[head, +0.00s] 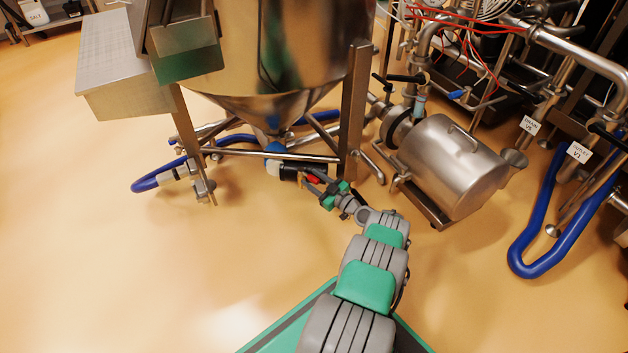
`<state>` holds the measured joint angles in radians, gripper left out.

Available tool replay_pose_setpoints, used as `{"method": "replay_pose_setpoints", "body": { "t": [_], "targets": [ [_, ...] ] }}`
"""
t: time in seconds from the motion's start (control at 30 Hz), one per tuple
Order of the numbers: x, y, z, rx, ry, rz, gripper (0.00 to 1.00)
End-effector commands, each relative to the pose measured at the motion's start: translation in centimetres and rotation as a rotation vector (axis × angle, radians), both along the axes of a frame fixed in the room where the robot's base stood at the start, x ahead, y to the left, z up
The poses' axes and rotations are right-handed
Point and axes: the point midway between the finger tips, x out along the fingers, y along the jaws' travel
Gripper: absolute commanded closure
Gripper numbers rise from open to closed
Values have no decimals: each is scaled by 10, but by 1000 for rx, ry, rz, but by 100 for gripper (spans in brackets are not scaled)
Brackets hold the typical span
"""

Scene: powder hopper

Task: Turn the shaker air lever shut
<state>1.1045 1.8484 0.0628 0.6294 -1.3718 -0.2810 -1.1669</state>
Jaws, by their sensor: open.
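The steel hopper (275,60) stands at the upper middle, its cone narrowing to an outlet near the floor. Below the cone is a black cylindrical part with a pale end (287,170). A small red piece (313,180), possibly the shaker air lever, shows beside it. My gripper (318,186) is open, reaching in from the lower right with its fingers close around or beside the red piece. I cannot tell whether they touch it. The fingers and the frame bar partly hide this spot, so the lever's angle is unclear.
A steel frame leg (354,110) and a horizontal bar (270,154) stand close to my gripper. A steel pump housing (452,165) is at the right, with blue hoses (540,225) beyond. A steel box (120,65) juts out left. The floor at lower left is clear.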

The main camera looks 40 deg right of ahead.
Motion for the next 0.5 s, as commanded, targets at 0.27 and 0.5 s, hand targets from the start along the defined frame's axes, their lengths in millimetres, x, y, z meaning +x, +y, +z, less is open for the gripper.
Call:
{"method": "replay_pose_setpoints", "body": {
  "t": [0.27, 0.5],
  "targets": [
    [-35, -7, 3, 3, 1, -7, 57],
    [-67, -10, 3, 0, -2, -3, 57]
  ]
}}
